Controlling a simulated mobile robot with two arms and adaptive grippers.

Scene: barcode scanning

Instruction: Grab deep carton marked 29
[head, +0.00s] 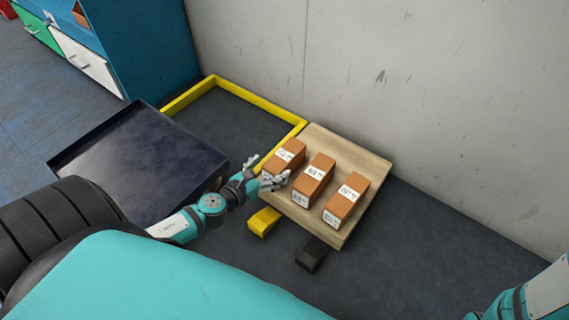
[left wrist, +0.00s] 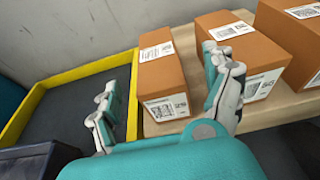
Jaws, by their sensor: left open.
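Three brown cartons with white labels stand in a row on a wooden board (head: 369,209): a left carton (head: 279,164), a middle carton (head: 314,178) and a right carton (head: 347,199). In the left wrist view the left carton (left wrist: 162,80) shows between the spread fingers (left wrist: 160,76), and the middle carton (left wrist: 245,58) is partly behind the right finger. My right gripper is out of view.
A dark shallow tray (head: 65,151) lies left of my left forearm. A yellow-edged area (head: 250,97) adjoins the board. A yellow block (head: 264,220) and a black block (head: 312,254) sit at its near edge. A wall (head: 420,90) rises behind; a blue cabinet (head: 150,45) is back left.

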